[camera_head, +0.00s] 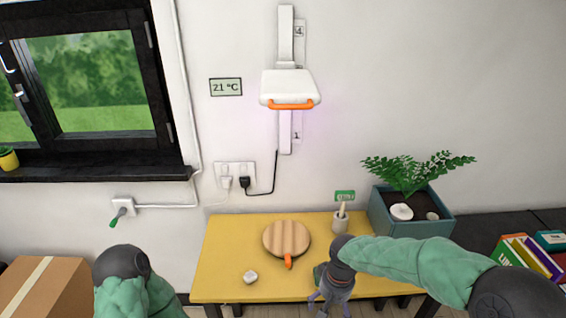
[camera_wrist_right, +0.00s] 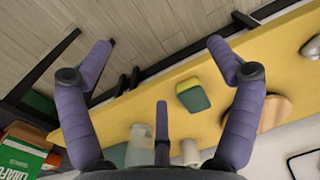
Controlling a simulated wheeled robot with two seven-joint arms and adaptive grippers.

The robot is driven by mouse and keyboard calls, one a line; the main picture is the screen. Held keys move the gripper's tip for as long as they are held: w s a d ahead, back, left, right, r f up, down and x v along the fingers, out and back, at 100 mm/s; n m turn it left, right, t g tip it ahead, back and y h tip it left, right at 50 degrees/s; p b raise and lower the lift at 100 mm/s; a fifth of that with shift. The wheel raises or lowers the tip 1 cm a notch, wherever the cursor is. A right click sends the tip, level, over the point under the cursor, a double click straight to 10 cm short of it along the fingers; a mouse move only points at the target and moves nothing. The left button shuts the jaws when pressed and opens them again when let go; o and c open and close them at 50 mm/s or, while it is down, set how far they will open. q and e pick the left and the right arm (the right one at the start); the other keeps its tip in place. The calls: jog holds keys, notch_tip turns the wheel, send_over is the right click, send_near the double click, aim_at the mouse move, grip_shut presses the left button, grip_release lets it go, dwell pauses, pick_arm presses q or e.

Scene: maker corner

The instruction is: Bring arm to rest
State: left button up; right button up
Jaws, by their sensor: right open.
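My right arm (camera_head: 420,262) reaches in from the right over the yellow table. My right gripper (camera_head: 330,300) points down at the table's front edge. In the right wrist view its purple fingers (camera_wrist_right: 162,55) are spread wide with nothing between them. A green and yellow sponge-like block (camera_wrist_right: 193,96) lies on the yellow table (camera_wrist_right: 130,110) beside the fingers; the gripper partly hides it in the head view. My left arm (camera_head: 130,282) shows at the lower left, with its gripper out of the picture.
A round wooden board (camera_head: 286,238) with an orange handle, a small pale lump (camera_head: 250,277) and a pale cup (camera_head: 340,222) stand on the yellow table. A planter (camera_head: 412,212) is at the back right, books (camera_head: 530,258) at right, a cardboard box (camera_head: 45,287) at left.

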pick_arm(q)
jog(key=shift+s, duration=0.15)
jog(key=o, duration=0.4)
pick_arm(e)
jog(key=s+a+f+m+y, duration=0.1)
jog(key=s+f, duration=0.7)
jog(key=f, duration=0.4)
jog(key=s+a+f+m+y, duration=0.2)
jog(key=s+f, duration=0.6)
jog(key=f, duration=0.4)
jog(key=shift+s+f+t, duration=0.15)
jog(key=shift+f+t, duration=0.15)
